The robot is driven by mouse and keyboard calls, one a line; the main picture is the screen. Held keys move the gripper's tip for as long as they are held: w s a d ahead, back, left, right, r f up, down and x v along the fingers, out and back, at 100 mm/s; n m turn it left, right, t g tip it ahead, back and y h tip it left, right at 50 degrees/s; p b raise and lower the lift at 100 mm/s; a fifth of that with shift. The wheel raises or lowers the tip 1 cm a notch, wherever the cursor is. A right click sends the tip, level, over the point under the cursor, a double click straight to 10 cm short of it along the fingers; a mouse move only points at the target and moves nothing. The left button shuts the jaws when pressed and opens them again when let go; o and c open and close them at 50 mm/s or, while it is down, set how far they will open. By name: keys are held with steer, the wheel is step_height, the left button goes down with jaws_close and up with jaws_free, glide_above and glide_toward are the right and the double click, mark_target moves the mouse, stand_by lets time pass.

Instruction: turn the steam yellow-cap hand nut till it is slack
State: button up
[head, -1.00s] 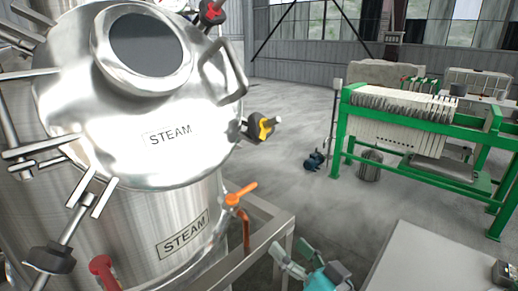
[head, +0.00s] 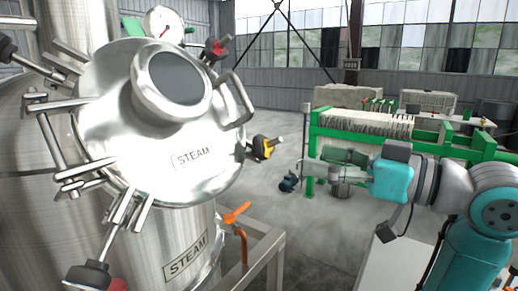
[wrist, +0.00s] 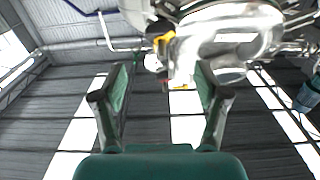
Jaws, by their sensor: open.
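The steam tank's round steel lid (head: 110,130) fills the left of the head view, with a "STEAM" label (head: 192,157) on it. The yellow-cap hand nut (head: 264,149) sits at the lid's right edge, on a bolt pointing right. My gripper (head: 308,172) is to the right of the nut and a little lower in the picture, pointing left, apart from it. In the wrist view, the open, empty fingers (wrist: 160,78) frame a gap, and the yellow-cap nut (wrist: 164,40) shows beyond them, just above the gap.
A red-capped nut (head: 214,48) sits at the lid's upper right, near a lid handle (head: 243,98). An orange valve lever (head: 237,212) and a steel frame (head: 262,245) are below the nut. A green filter press (head: 400,135) stands behind my arm.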

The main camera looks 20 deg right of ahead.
mark_target(272, 147)
steer(key=x, duration=1)
steer(key=shift+w+a+r, duration=0.15)
steer(key=shift+w+a, duration=0.05)
steer(key=shift+a, duration=0.05)
steer(key=c, duration=1.2)
steer(key=shift+o, duration=0.2)
steer(key=shift+n, duration=0.6)
steer(key=shift+d+n+g+y, duration=0.1)
steer(key=shift+n+g+y, duration=0.75)
steer(key=shift+n, duration=0.85)
steer(key=shift+n+g+y, duration=0.65)
steer(key=shift+n+g, duration=0.3)
steer(key=shift+n, duration=1.05)
